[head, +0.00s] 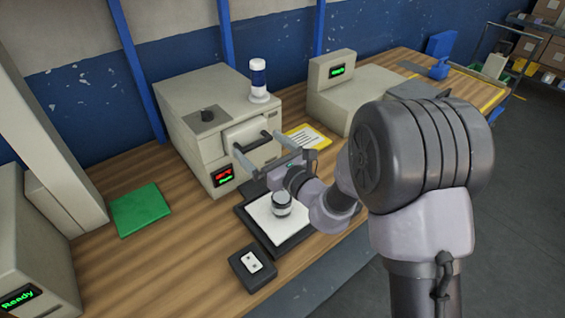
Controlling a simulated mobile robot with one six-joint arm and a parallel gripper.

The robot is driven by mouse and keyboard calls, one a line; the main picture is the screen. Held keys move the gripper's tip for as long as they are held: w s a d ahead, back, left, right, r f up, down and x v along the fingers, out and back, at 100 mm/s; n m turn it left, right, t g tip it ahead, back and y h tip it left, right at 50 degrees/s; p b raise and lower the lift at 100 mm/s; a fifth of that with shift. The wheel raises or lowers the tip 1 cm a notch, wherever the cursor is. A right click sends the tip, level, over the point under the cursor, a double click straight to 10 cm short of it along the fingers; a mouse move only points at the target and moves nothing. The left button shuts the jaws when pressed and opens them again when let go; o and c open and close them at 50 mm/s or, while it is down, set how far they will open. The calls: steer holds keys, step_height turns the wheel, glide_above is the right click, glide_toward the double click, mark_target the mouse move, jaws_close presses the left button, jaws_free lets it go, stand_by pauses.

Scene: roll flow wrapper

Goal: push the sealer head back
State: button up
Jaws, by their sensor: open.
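The sealer head appears to be the light grey block (244,130) on the front of the beige machine (208,130). A black bar handle (250,147) sticks out from it. My gripper (257,143) is open in front of the machine, its two grey fingers pointing at the head. In the picture the handle lies between the fingers. I cannot tell whether the fingers touch the handle or the head. Nothing shows held in the gripper. My gripper body hides part of the machine's lower right front.
A black-framed white plate (266,225) lies below my wrist. A black box with a white switch plate (252,261) sits in front. A green mat (140,209) lies left, a yellow-edged sheet (306,137) right. Another beige unit (352,97) stands right.

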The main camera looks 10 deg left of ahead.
steer(key=v, duration=1.4)
steer(key=shift+s+d+p, duration=0.2)
steer(key=shift+s+p, duration=0.1)
steer(key=shift+p, duration=0.15)
steer(key=s+a+r+n+g+y, duration=0.3)
steer(key=s+a+r+n+g, duration=0.1)
steer(key=s+r+n+g, duration=0.25)
steer(key=s+d+n+g+h, duration=0.3)
steer(key=s+n+g+h, duration=0.2)
steer(key=s+n, duration=0.65)
steer(key=s+d+n+t+h, duration=0.2)
steer(key=d+t+h, duration=0.3)
steer(key=d, duration=1.2)
steer(key=r+n+h, duration=0.1)
steer(key=h, duration=0.3)
steer(key=shift+n+t+h, duration=0.3)
steer(key=shift+t+h, duration=0.05)
steer(key=shift+h, duration=0.05)
